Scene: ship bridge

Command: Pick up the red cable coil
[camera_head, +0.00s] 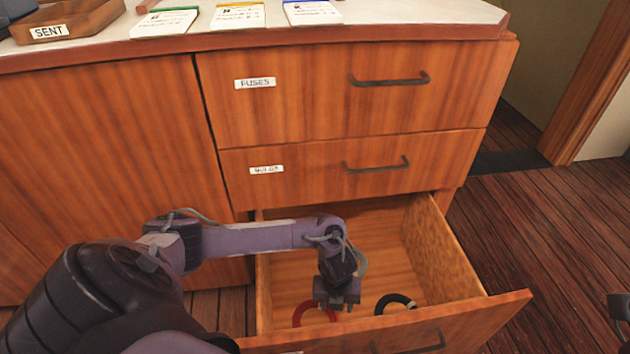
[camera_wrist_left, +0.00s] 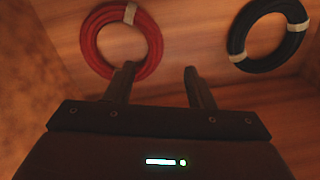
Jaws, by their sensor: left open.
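The red cable coil (camera_head: 301,314) lies on the floor of the open bottom drawer, partly hidden by my left gripper in the head view. In the left wrist view the red coil (camera_wrist_left: 88,40) shows almost whole, with a pale tie at its top. My left gripper (camera_head: 336,305) is inside the drawer, pointing down. In the wrist view the left gripper's fingers (camera_wrist_left: 158,70) are apart with nothing between them. One fingertip overlaps the coil's lower right edge in that view; I cannot tell if they touch.
A black cable coil (camera_head: 397,301) with pale ties lies right of the red one, also in the wrist view (camera_wrist_left: 268,35). The drawer's side wall (camera_head: 440,250) and front (camera_head: 480,318) enclose them. Shut drawers are above; a SENT tray (camera_head: 68,22) and cards stand on top.

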